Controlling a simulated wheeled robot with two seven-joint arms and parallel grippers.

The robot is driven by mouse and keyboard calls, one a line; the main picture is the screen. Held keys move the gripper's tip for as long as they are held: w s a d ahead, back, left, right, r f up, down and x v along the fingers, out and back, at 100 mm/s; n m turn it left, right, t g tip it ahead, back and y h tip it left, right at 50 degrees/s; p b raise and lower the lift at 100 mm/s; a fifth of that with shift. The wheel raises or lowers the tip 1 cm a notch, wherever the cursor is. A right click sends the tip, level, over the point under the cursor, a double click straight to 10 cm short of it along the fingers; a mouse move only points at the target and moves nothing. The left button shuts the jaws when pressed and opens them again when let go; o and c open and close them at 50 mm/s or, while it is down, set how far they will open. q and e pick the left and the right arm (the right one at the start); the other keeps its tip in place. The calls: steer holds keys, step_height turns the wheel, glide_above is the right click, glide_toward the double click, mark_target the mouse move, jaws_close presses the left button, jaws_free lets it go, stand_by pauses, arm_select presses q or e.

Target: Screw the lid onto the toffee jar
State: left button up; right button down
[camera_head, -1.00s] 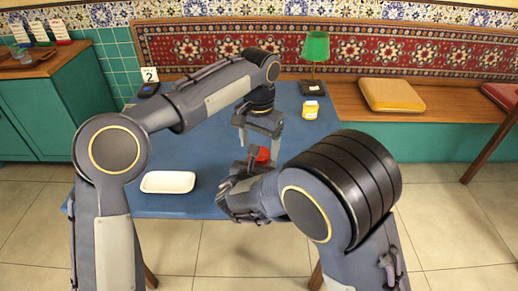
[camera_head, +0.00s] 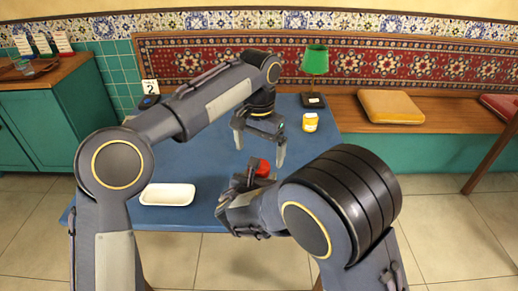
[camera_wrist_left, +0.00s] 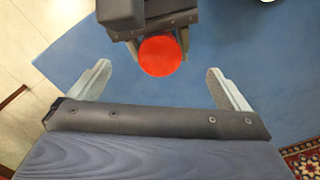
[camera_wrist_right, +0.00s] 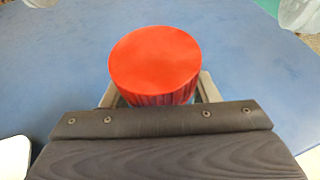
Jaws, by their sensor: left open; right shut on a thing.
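The red lid (camera_head: 262,168) shows as a round disc at the front of the table, over my right gripper; its ribbed side shows in the right wrist view (camera_wrist_right: 155,65). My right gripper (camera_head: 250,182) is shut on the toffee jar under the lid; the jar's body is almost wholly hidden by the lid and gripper. I cannot tell how tightly the lid sits. My left gripper (camera_head: 260,153) is open and empty, pointing down above the lid. In the left wrist view the lid (camera_wrist_left: 160,56) appears between its spread fingers, apart from both.
A white tray (camera_head: 150,202) lies at the left front of the blue table (camera_head: 205,165). A yellow jar (camera_head: 310,123) and a green lamp (camera_head: 315,61) stand at the back right. A number 2 card (camera_head: 150,86) is at the back left.

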arm_select(q)
step_height(320, 180, up, 7)
stand_by(0.4)
steer(key=shift+r, duration=0.1)
arm_select(e)
steer(key=shift+c, duration=2.2)
jaws_free()
steer(key=shift+s, duration=0.1)
arm_select(q)
steer(key=shift+r+p, duration=0.3)
arm_select(e)
steer(key=v, duration=0.7)
steer(key=shift+s, duration=0.3)
steer(key=shift+a+r, duration=0.15)
